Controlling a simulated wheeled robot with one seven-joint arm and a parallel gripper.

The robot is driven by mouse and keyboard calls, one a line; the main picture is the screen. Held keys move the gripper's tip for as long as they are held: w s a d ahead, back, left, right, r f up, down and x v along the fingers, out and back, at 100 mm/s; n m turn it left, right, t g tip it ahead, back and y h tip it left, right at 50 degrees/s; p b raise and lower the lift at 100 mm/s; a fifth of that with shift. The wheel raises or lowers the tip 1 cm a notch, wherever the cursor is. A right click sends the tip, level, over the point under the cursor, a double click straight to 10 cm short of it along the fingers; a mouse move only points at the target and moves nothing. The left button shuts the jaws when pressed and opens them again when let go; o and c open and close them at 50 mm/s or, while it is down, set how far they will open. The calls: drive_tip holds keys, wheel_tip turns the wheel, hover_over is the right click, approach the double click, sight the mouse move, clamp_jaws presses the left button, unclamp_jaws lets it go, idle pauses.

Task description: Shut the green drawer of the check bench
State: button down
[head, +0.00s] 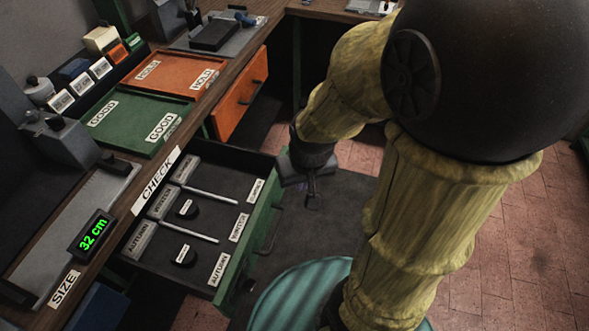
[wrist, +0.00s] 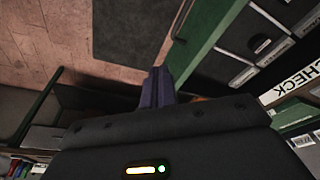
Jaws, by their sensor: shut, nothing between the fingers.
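The green drawer (head: 250,240) of the check bench stands pulled out in the head view, with its black inside showing. It holds black round pieces (head: 187,208), light rods (head: 211,196) and season labels. Its front carries dark bar handles (head: 273,229). My gripper (head: 312,200) is shut and empty, outside the drawer near the far end of its front, and appears apart from it. In the wrist view the shut fingers (wrist: 158,75) point toward the floor side, with the green drawer front (wrist: 205,35) just to their right. The exact gap to the front is unclear.
The bench top (head: 150,190) carries a green GOOD tray (head: 135,120), an orange HOLD tray (head: 165,75) and a size display (head: 90,235). An orange drawer (head: 240,95) sticks out farther back. A teal round ribbed object (head: 300,295) stands near the drawer front. Open floor lies right.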

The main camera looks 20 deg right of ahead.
drive_tip(key=w+d+f+m+t+y+b, duration=0.1)
drive_tip(key=w+d+f+m+y, duration=0.2)
drive_tip(key=m, duration=0.9)
drive_tip(key=w+d+f+m+t+y+b, duration=0.1)
drive_tip(key=w+d+f+m+y, duration=0.3)
drive_tip(key=d+m, duration=0.6)
wheel_tip(320, 180, down, 3)
drive_tip(key=w+m, duration=0.2)
drive_tip(key=m, duration=0.1)
drive_tip(key=shift+w+f+t+b, duration=0.2)
drive_tip(key=shift+w+t+b, duration=0.1)
drive_tip(key=shift+b, duration=0.1)
drive_tip(key=w+a+f+b, duration=0.1)
drive_tip(key=w+a+f, duration=0.5)
drive_tip(key=a, duration=0.3)
drive_tip(key=shift+w+f, duration=0.3)
drive_tip(key=shift+f, duration=0.25)
drive_tip(key=shift+w+a, duration=0.1)
drive_tip(key=shift+a, duration=0.05)
